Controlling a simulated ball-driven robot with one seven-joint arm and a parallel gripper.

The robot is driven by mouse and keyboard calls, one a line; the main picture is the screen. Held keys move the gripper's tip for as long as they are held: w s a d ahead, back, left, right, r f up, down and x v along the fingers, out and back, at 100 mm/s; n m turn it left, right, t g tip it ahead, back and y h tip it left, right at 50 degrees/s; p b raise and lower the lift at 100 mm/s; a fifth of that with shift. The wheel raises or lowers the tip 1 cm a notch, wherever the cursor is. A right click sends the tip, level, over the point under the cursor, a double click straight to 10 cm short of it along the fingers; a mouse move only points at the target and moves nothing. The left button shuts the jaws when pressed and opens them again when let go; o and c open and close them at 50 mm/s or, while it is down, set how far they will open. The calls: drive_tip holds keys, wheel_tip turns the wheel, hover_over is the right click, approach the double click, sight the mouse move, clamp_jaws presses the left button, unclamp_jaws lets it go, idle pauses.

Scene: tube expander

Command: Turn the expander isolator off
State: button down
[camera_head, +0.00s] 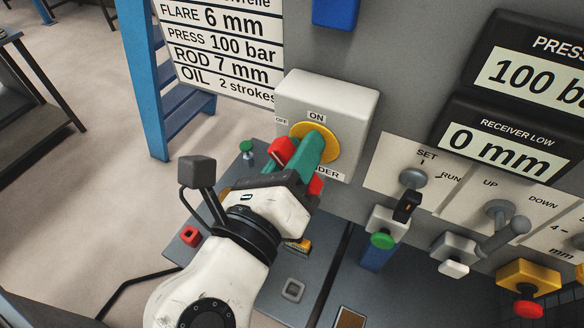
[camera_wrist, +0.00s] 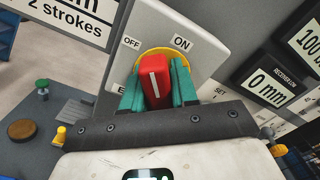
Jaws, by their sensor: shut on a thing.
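The expander isolator is a pale box (camera_head: 345,105) on the grey panel, with a yellow disc (camera_head: 328,146) and ON and OFF labels. Its red handle (camera_wrist: 155,80) shows in the wrist view, with a white line on its face. That line points up, roughly between the OFF label (camera_wrist: 131,43) and the ON label (camera_wrist: 181,43). My gripper (camera_wrist: 157,82) is shut on the handle, one teal finger on each side. In the head view my gripper (camera_head: 309,150) covers most of the handle and part of the disc.
Right of the isolator are a SET/RUN switch (camera_head: 412,177), an UP/DOWN lever (camera_head: 500,222) and two displays, one reading 0 mm (camera_head: 498,143). A blue ladder-like frame (camera_head: 165,90) stands left. A dark bench top (camera_head: 305,255) with small parts lies below.

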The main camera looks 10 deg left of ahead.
drive_tip(key=c, duration=1.1)
unclamp_jaws()
drive_tip(key=shift+w+d+f, duration=0.15)
drive_tip(key=shift+d, duration=0.2)
drive_tip(key=shift+c, duration=0.2)
drive_tip(key=shift+o, duration=0.9)
drive_tip(key=shift+a, duration=0.2)
drive_tip(key=shift+s+a+r+p, duration=0.15)
drive_tip(key=shift+s+r+p, duration=0.1)
drive_tip(key=shift+p, duration=0.1)
drive_tip(key=shift+p+v, duration=0.8)
drive_tip(key=shift+p, duration=0.1)
drive_tip(key=shift+p+v, duration=0.55)
drive_tip(key=shift+v, duration=0.3)
drive_tip(key=shift+f, duration=0.15)
